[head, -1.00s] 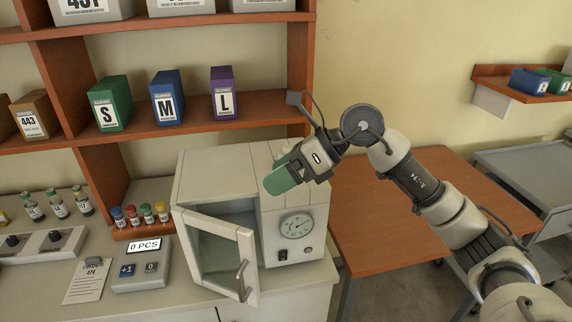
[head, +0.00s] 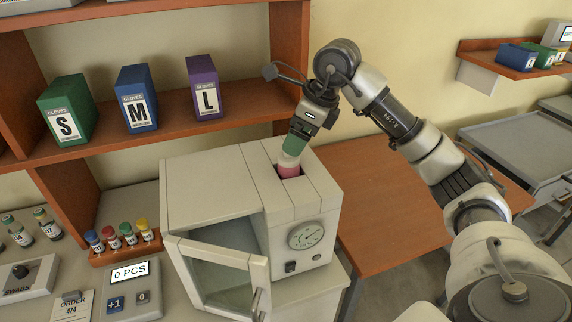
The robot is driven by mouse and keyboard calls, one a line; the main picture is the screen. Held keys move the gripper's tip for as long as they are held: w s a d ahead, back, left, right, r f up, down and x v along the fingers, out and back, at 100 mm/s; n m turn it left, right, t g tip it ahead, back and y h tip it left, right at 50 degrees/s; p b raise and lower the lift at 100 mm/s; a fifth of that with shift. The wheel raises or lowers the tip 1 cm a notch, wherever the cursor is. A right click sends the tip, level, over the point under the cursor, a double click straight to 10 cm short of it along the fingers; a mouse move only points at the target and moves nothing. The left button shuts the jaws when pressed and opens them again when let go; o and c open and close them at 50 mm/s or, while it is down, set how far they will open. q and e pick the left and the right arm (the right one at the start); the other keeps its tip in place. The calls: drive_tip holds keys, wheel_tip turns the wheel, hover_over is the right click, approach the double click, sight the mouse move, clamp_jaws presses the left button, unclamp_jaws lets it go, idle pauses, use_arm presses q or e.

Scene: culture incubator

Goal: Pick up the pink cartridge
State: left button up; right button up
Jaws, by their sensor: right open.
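The pink cartridge (head: 289,171) sits in a slot in the top of the white incubator (head: 212,182). Only its pink upper part shows; the rest is hidden in the slot. My right gripper (head: 291,160) points down right above it, with green and pale fingers at the cartridge's top. The gripper is open; whether the fingers touch the cartridge I cannot tell. My left gripper is not in view.
The incubator's glass door (head: 222,277) stands open at the front. A rack of small capped vials (head: 125,244) and a counter display (head: 130,272) are to its left. Glove boxes (head: 137,98) stand on the shelf behind. An orange table (head: 400,205) is at right.

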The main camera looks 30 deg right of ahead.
sight(286, 155)
drive_tip(key=shift+w+a+f, duration=0.1)
drive_tip(key=shift+a+f, duration=0.05)
drive_tip(key=shift+f, duration=0.35)
drive_tip(key=shift+w+a+f, duration=0.1)
drive_tip(key=shift+w+f, duration=0.05)
drive_tip(key=shift+f, duration=0.15)
drive_tip(key=p+x, duration=0.2)
drive_tip(key=x, duration=0.2)
drive_tip(key=shift+w+p, duration=0.25)
drive_tip(key=shift+p, duration=0.05)
drive_tip(key=shift+w+f, duration=0.15)
drive_tip(key=shift+f, duration=0.45)
drive_tip(key=shift+a, duration=0.1)
drive_tip(key=shift+c, duration=0.7)
drive_tip(key=c, duration=0.9)
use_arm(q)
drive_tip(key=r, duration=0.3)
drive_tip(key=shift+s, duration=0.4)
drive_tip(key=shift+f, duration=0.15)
use_arm(e)
drive_tip(key=shift+r, duration=0.1)
